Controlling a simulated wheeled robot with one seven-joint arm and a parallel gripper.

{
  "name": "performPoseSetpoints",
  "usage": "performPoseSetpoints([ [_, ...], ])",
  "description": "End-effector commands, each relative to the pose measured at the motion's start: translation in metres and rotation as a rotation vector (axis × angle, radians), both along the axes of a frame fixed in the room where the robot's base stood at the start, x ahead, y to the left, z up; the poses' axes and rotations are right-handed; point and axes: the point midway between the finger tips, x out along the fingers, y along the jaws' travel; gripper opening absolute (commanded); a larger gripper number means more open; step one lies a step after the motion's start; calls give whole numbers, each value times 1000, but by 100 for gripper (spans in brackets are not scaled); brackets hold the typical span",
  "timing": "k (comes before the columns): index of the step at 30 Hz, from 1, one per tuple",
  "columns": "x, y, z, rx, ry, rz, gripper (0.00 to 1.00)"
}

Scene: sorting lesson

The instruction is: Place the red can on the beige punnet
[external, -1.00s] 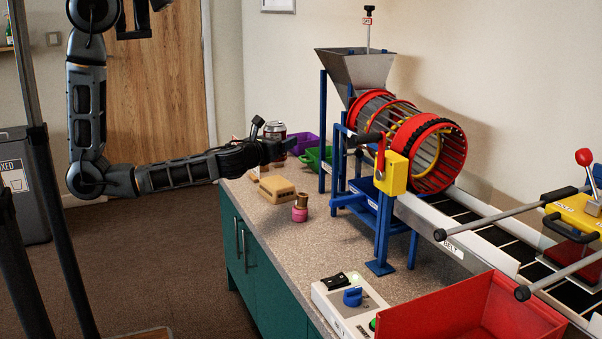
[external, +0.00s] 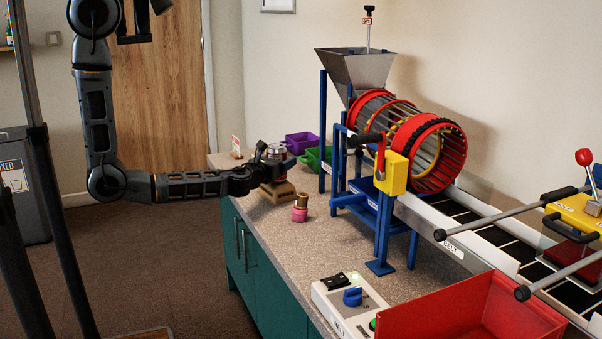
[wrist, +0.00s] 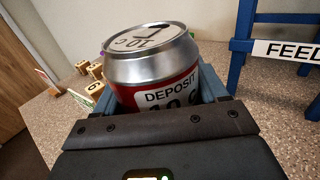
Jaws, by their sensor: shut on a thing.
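The red can (external: 275,149) has a silver top, and in the wrist view (wrist: 155,72) it shows a red band and a white "DEPOSIT" label. It stands roughly upright between the jaws of my gripper (external: 275,168), which is shut on it. The beige punnet (external: 281,195) sits on the counter just below my gripper in the external view, partly covered by it. The can's lower end is hidden by the gripper, so I cannot tell whether it touches the punnet. The punnet is not visible in the wrist view.
A pink and brown stacked item (external: 300,209) stands right of the punnet. Green (external: 318,157) and purple (external: 300,143) punnets lie behind, near the blue machine frame (external: 384,228). Small lettered blocks (wrist: 94,71) show in the wrist view. The front counter (external: 285,255) is clear.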

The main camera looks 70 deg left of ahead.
Motion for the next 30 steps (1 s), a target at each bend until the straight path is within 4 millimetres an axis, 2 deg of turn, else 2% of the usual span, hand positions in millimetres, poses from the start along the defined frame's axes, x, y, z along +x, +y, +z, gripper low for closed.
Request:
performPoseSetpoints([
  [14, 0, 0, -9, -1, -2, 1, 44],
  [15, 0, 0, -7, -1, -2, 0, 76],
  [22, 0, 0, -7, 0, -1, 0, 97],
  [30, 0, 0, -5, 0, -1, 0, 97],
])
